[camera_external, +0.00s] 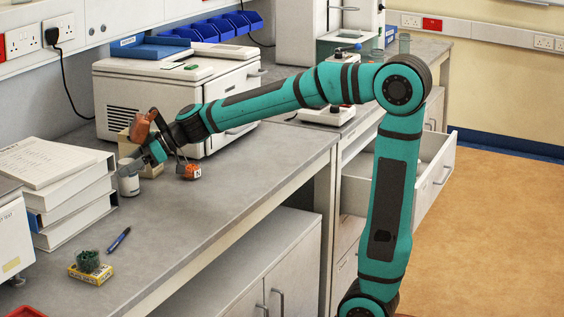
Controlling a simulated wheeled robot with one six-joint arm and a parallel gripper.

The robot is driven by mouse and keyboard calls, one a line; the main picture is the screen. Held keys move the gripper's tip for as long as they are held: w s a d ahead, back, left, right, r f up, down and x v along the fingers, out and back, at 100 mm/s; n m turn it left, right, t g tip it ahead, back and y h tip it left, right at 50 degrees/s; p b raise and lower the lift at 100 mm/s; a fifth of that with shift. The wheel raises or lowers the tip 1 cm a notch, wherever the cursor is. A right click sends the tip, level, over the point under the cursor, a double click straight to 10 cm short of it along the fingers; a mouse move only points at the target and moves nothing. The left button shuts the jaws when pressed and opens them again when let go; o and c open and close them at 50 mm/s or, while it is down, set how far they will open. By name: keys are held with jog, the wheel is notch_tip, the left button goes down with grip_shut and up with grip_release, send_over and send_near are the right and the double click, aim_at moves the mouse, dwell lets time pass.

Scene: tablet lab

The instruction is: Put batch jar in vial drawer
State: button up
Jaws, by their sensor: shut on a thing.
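A small white jar with a grey band (128,183), which looks like the batch jar, stands upright at the bench's left part, beside the stack of binders. My gripper (138,163) reaches down to it from the upper right and is shut on its upper part. The fingertips are small in this view, and I cannot tell whether the jar's base touches the bench. An open white drawer (437,172), likely the vial drawer, sticks out under the bench on the right, behind my upright arm link. Its inside is mostly hidden.
White binders (75,205) are stacked left of the jar. A small orange item (192,172) lies under my wrist. A blue pen (119,240) and a yellow box with green contents (90,267) lie in front. A white machine (165,95) stands behind. The bench's front middle (235,195) is clear.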

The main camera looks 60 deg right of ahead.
jog(key=shift+f, duration=0.1)
jog(key=o, duration=1)
jog(key=v, duration=1.2)
jog(key=shift+d, duration=0.1)
